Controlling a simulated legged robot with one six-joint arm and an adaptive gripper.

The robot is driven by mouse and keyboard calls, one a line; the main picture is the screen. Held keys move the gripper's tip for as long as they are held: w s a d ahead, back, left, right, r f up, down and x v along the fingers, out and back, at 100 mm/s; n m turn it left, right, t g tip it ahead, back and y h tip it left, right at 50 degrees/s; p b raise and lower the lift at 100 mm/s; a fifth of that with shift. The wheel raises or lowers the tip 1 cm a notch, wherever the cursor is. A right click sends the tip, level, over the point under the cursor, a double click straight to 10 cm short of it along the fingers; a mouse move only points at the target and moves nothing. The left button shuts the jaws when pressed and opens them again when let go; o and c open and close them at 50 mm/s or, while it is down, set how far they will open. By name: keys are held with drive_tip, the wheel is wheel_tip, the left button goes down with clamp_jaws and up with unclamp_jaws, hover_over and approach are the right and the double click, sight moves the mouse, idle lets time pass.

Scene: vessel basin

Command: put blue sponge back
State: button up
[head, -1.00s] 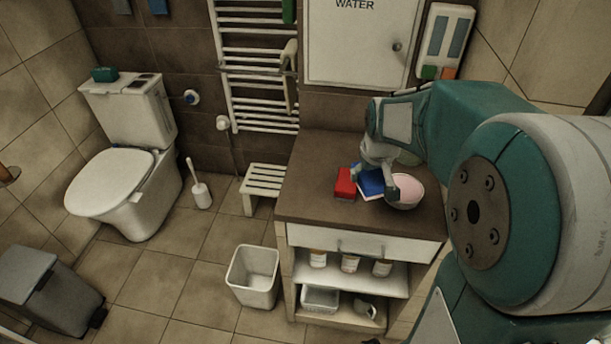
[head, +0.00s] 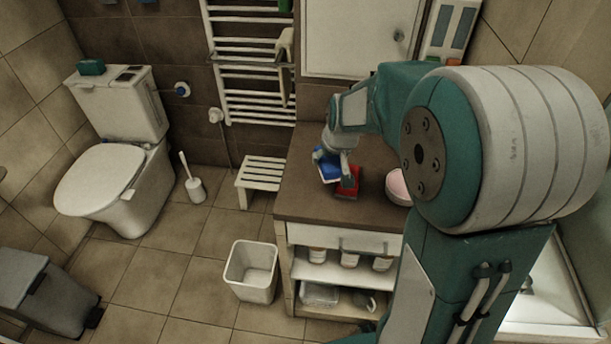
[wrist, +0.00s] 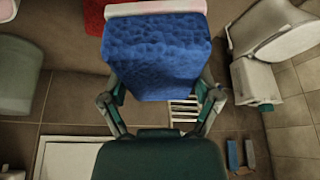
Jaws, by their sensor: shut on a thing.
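The blue sponge (head: 327,168) has a pale layer on one side. It is held in my gripper (head: 336,160), above the left part of the brown countertop (head: 304,194). In the wrist view the blue sponge (wrist: 157,50) fills the upper middle, between the two fingers of my gripper (wrist: 160,95), which are shut on it. The red sponge (head: 349,184) lies on the countertop, just right of and below the blue one in the picture. A red patch shows behind the blue sponge in the wrist view.
A bowl with pink contents (head: 397,188) stands right of the red sponge, partly hidden by my arm. A white stool (head: 262,172) and a waste bin (head: 251,272) stand left of the counter. A towel rail (head: 245,70) is on the wall behind.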

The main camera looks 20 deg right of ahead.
hover_over(305, 179)
drive_tip(key=s, duration=0.2)
drive_tip(key=f, duration=0.6)
drive_tip(key=shift+w+d, duration=0.15)
drive_tip(key=shift+d, duration=0.1)
drive_tip(key=f, duration=0.3)
drive_tip(key=shift+w+a+f, duration=0.2)
drive_tip(key=shift+a+f, duration=0.05)
drive_tip(key=shift+f, duration=0.1)
drive_tip(key=o, duration=0.8)
drive_tip(key=s+r, duration=1.6)
drive_tip(key=r, duration=0.3)
drive_tip(key=s+r+t, duration=0.1)
drive_tip(key=s+r, duration=0.1)
drive_tip(key=s, duration=1)
drive_tip(key=shift+s+r, duration=0.3)
drive_tip(key=shift+r, duration=0.05)
